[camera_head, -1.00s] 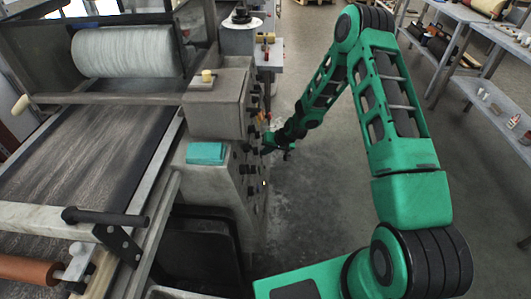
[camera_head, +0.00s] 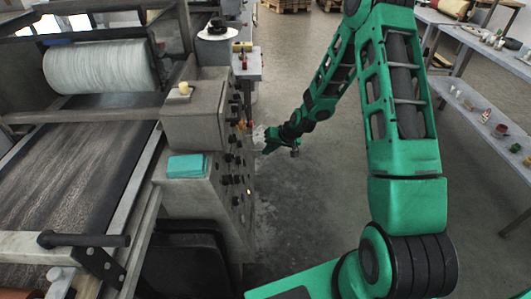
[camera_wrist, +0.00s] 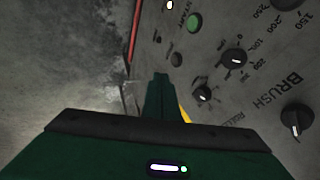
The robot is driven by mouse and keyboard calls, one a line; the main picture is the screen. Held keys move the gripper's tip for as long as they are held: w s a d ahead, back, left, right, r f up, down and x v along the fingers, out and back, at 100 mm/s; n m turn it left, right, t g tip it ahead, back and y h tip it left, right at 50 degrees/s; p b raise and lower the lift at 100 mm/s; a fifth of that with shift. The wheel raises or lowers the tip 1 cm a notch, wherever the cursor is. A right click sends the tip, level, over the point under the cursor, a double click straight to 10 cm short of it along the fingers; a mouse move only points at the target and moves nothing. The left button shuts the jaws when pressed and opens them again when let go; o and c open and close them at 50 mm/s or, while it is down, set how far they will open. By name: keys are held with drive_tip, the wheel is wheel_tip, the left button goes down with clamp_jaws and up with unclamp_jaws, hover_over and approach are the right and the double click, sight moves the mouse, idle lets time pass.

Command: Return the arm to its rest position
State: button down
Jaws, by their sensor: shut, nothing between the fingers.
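My green arm stands on the right in the head view and reaches down toward the machine's control panel. My gripper (camera_head: 263,142) is at the panel's right side, small and partly blurred against it. In the wrist view my gripper (camera_wrist: 160,82) is shut with nothing between the fingers. It points along the grey control panel (camera_wrist: 225,75), which carries black knobs, a green button (camera_wrist: 194,23) and the word BRUSH. I cannot tell whether the fingers touch the panel.
The conveyor machine with a pale roller (camera_head: 100,67) and dark belt (camera_head: 70,165) fills the left. A teal block (camera_head: 187,166) lies on its housing. Shelves (camera_head: 490,120) with small items stand at right. The floor (camera_head: 310,200) between is clear.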

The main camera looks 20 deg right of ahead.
idle(0.7)
drive_tip(key=s+d+r+g+h, duration=0.2)
drive_tip(key=s+d+r, duration=0.5)
drive_tip(key=s+r, duration=0.3)
drive_tip(key=s+d+r+g+h, duration=0.1)
drive_tip(key=s+d+r+h, duration=0.1)
drive_tip(key=s+d+r, duration=0.65)
drive_tip(key=s+r+m+g, duration=0.1)
drive_tip(key=s+r, duration=0.2)
drive_tip(key=s, duration=0.5)
drive_tip(key=s+a+r+m+g, duration=0.1)
drive_tip(key=s+r, duration=0.3)
drive_tip(key=s, duration=0.5)
drive_tip(key=s+a+r+m, duration=0.1)
drive_tip(key=s+r+m, duration=0.1)
drive_tip(key=s, duration=0.6)
drive_tip(key=shift+s+r+g, duration=0.4)
drive_tip(key=shift+r, duration=0.5)
drive_tip(key=shift+w+f, duration=0.25)
drive_tip(key=shift+w, duration=0.35)
